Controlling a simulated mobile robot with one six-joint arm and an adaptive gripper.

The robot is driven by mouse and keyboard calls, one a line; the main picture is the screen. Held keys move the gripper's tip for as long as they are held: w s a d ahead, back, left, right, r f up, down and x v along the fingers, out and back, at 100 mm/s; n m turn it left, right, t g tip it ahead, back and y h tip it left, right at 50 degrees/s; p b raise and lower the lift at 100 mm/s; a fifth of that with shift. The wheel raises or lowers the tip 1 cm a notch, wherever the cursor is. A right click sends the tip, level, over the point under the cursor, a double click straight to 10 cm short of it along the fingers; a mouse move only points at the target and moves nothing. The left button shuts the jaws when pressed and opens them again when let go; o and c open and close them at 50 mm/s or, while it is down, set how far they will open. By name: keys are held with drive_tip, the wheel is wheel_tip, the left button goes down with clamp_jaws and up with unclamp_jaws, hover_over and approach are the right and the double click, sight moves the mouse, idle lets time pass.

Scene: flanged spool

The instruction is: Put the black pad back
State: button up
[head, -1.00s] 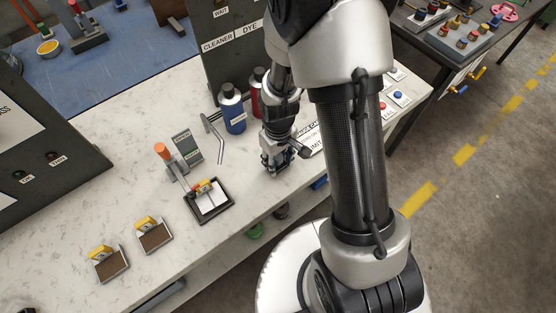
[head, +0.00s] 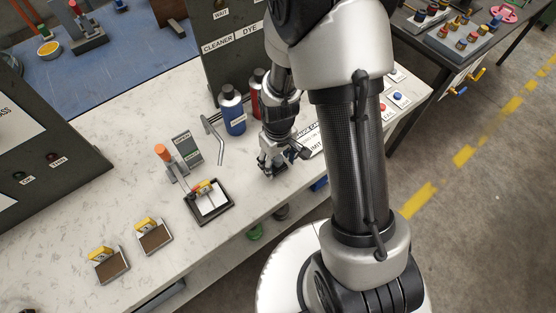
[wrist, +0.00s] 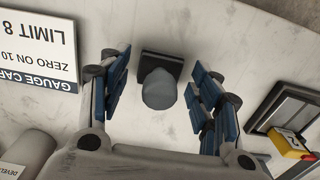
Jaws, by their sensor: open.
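In the wrist view, a small dark square block with a rounded grey knob (wrist: 158,90) stands on the pale bench between my fingers; it appears to be the black pad. My gripper (wrist: 160,70) is open, one blue-padded finger on each side of it, with gaps to both. In the head view my gripper (head: 278,171) is low over the bench's right part and mostly hides the pad. A black-framed tray (head: 228,213) holding a white plate and a yellow-handled piece lies left of my gripper; its edge shows in the wrist view (wrist: 262,122).
Two brown pads with yellow handles (head: 153,237) (head: 107,266) lie at the front left. Blue (head: 232,112) and red (head: 256,90) bottles stand behind my gripper. A lever with an orange knob (head: 162,151) stands by the tray. A gauge card (wrist: 40,45) lies beside my gripper.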

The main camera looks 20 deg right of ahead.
wheel_tip(320, 180, up, 12)
drive_tip(key=p, duration=0.3)
drive_tip(key=shift+f+p, duration=0.15)
drive_tip(key=shift+p, duration=0.25)
wheel_tip(320, 180, up, 6)
hover_over(278, 158)
drive_tip(key=s+r+m+t, duration=0.3)
drive_tip(key=s+r+t, duration=0.1)
drive_tip(key=s+r, duration=1.1)
drive_tip(key=shift+r+m+t, duration=0.3)
drive_tip(key=shift+r, duration=0.15)
drive_tip(key=shift+w, duration=0.1)
drive_tip(key=shift+f+b, duration=0.45)
